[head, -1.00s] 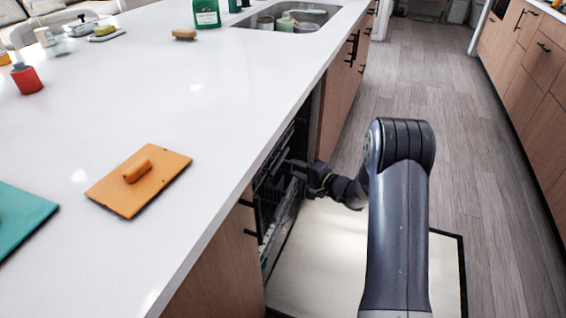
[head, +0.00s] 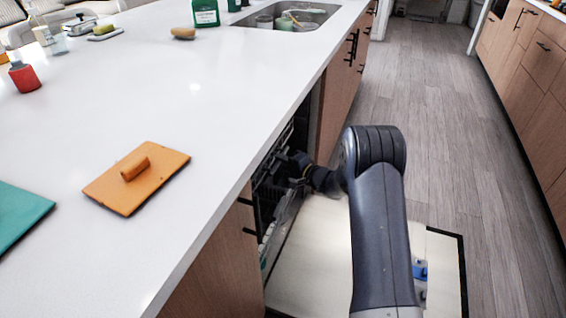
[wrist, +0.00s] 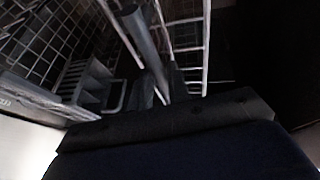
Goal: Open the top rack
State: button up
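The dishwasher under the island counter is open, with its pale door (head: 318,250) folded down. Its racks (head: 275,192) show as dark wire at the opening, partly hidden by the counter edge and my arm. My gripper (head: 299,162) is at the upper part of the opening, close to the top rack. In the wrist view, my gripper's dark fingers (wrist: 163,88) are beside a thick grey bar (wrist: 143,38) that runs up between or in front of them. White rack wires (wrist: 187,42) are right behind it. The wrist view is dark, so I cannot tell whether the fingers grip the bar.
A wire rack with a slotted basket (wrist: 88,82) shows at the left of the wrist view. An orange board (head: 150,188) and a teal board (head: 18,215) lie on the white counter (head: 230,130). Wooden floor (head: 430,150) is clear to the right.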

grip_shut()
jog(key=shift+d, duration=0.1)
jog(key=s+d+b, duration=0.3)
jog(key=s+d, duration=0.1)
jog(key=d, duration=0.7)
jog(key=s+d+b, duration=0.4)
jog(key=s+d, duration=0.1)
jog(key=d, duration=0.7)
jog(key=s+d+b, duration=0.4)
jog(key=s+d, duration=0.1)
jog(key=d, duration=0.6)
jog(key=shift+s+d, duration=0.15)
jog(key=shift+d, duration=0.1)
jog(key=shift+o, duration=2.1)
grip_release()
